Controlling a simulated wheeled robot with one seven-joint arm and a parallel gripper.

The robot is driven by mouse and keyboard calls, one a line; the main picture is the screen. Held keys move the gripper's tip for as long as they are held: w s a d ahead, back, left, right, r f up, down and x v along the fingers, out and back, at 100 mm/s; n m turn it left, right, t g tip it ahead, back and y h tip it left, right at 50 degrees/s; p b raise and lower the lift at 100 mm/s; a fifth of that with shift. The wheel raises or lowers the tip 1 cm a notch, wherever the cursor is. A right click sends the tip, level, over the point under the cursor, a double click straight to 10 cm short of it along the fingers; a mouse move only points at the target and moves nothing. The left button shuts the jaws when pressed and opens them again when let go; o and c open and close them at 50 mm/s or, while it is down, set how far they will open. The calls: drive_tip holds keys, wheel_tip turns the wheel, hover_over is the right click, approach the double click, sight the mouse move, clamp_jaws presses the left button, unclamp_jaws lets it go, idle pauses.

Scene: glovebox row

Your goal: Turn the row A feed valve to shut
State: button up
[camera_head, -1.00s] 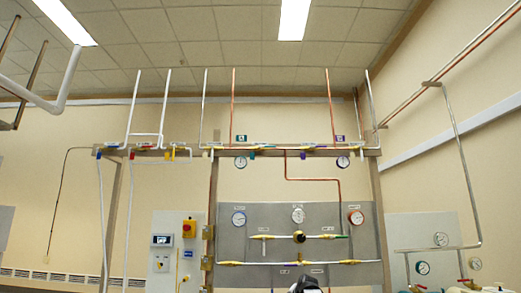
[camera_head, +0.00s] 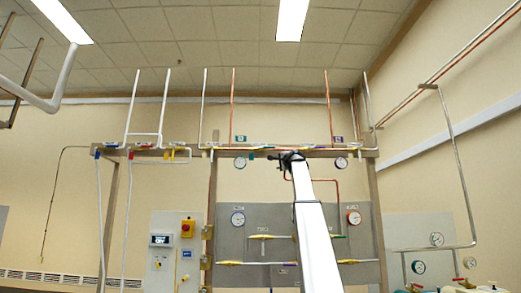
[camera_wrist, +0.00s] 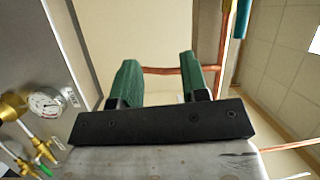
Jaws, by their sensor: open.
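A row of small coloured valves runs along the high rail in the head view. It includes blue (camera_head: 97,153), red (camera_head: 131,154), yellow (camera_head: 170,154) and teal (camera_head: 257,155) ones. I cannot read any label, so I cannot tell which is the row A feed valve. My gripper (camera_head: 292,158) is raised to this rail, right of the teal valve, and hides part of the rail. In the wrist view my gripper (camera_wrist: 158,82) has its two green fingers apart with nothing held between them. A copper pipe (camera_wrist: 160,71) passes behind the gap.
A grey panel (camera_head: 270,220) with gauges and yellow-ended pipes stands below the rail, partly hidden by my arm. A white control box (camera_head: 162,262) with a yellow-and-red switch is to its left. In the wrist view a gauge (camera_wrist: 47,102) is at the left. Upright pipes rise above the rail.

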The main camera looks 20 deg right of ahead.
drive_tip(key=t, duration=0.1)
approach(271, 147)
drive_tip(key=shift+m, duration=0.3)
drive_tip(key=x, duration=1.1)
clamp_jaws()
